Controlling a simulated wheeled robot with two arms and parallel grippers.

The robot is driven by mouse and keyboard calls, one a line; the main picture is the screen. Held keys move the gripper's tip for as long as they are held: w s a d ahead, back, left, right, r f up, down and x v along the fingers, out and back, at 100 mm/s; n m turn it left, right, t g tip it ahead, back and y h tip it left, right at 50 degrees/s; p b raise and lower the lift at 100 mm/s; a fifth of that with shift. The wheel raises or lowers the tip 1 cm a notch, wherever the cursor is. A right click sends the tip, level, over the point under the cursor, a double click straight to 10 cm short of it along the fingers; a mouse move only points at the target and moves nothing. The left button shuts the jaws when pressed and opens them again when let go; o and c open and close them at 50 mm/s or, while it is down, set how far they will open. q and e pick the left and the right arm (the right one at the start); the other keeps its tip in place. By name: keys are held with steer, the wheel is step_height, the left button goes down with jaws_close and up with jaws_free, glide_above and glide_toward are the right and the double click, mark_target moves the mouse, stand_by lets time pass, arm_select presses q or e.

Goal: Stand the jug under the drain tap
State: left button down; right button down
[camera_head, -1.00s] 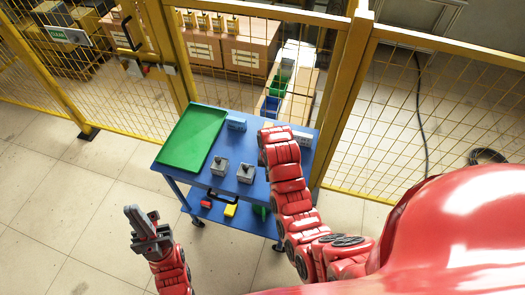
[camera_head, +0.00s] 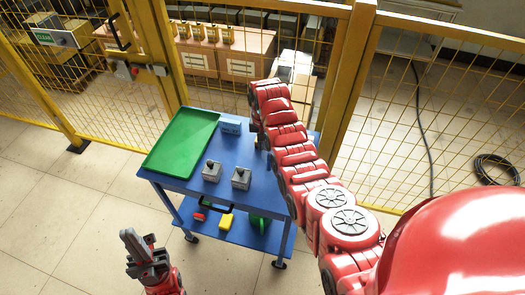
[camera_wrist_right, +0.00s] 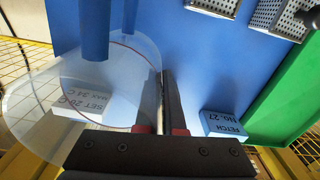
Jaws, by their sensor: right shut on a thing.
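A clear jug (camera_wrist_right: 65,90) fills the left of the right wrist view, its curved rim and see-through wall over the blue table top. My right gripper (camera_wrist_right: 157,82) has its two dark fingers on either side of the jug's right edge and is shut on it. In the head view my right arm hides the jug and the right gripper. My left gripper (camera_head: 138,242) hangs over the floor at lower left, apart from the cart; its finger gap is unclear. No drain tap can be made out.
A blue cart (camera_head: 185,185) holds a green tray (camera_head: 182,142), a blue block marked FETCH (camera_head: 230,127) and two grey knobbed blocks (camera_head: 212,172). A white label block (camera_wrist_right: 95,100) shows through the jug. A yellow mesh fence (camera_head: 345,90) stands behind. Floor at left is open.

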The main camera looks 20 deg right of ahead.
steer(key=shift+w, duration=0.15)
steer(key=shift+f+p, duration=0.55)
steer(key=shift+f, duration=1.3)
steer(key=shift+f, duration=0.15)
steer(key=c, duration=1)
jaws_free()
steer(key=shift+c, duration=0.2)
